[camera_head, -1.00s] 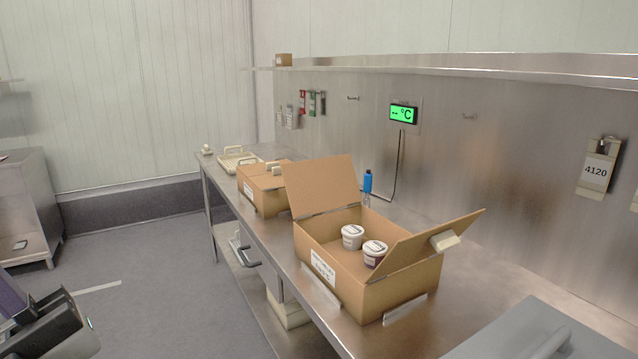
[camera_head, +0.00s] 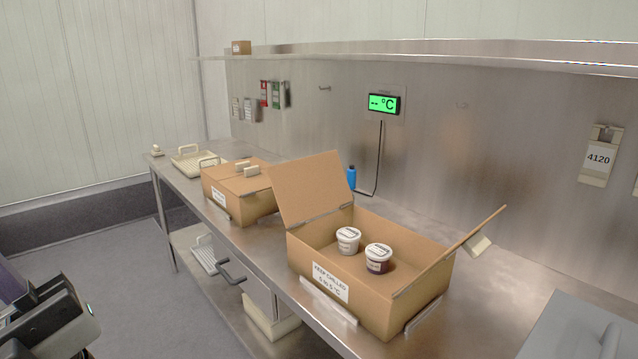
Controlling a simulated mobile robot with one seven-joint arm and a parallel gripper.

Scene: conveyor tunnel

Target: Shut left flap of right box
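The right box (camera_head: 366,268) is an open cardboard box on the steel bench, with a "KEEP CHILLED" label on its front. Its left flap (camera_head: 309,187) stands up, leaning a little outward to the left. Its right flap (camera_head: 453,250) slants up and out to the right, with a pale handle block (camera_head: 478,244) on its outer side. Two white-lidded tubs (camera_head: 348,240) (camera_head: 378,258) stand inside. My gripper (camera_head: 45,318) is at the lower left edge, well away from the box; its fingers are partly cut off, and I cannot tell its opening.
A shut cardboard box (camera_head: 238,191) stands to the left, with a cream tray (camera_head: 193,161) beyond it. A blue-capped bottle (camera_head: 351,177) is behind the right box's left flap. A grey lidded container (camera_head: 575,340) is at lower right. A shelf (camera_head: 430,51) runs above the bench (camera_head: 480,290).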

